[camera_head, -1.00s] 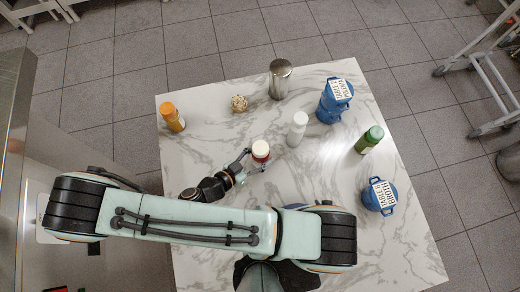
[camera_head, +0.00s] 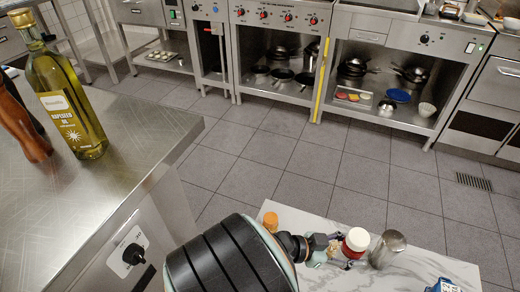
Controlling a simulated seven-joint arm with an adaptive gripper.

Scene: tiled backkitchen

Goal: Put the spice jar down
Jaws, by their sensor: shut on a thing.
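The spice jar (camera_head: 356,240), with a white lid and a red body, is near the bottom of the view. My gripper (camera_head: 346,255) is shut on it, reaching in from the left. The jar looks upright over the white marbled table (camera_head: 435,262). Whether its base touches the tabletop cannot be told. My arm hides part of the table to the left.
A steel canister (camera_head: 388,250) stands just right of the jar. An orange-topped container (camera_head: 270,221) is left of it, and a blue container (camera_head: 443,286) is cut off below. A steel counter at left holds an oil bottle (camera_head: 72,110) and a wooden mill (camera_head: 24,125).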

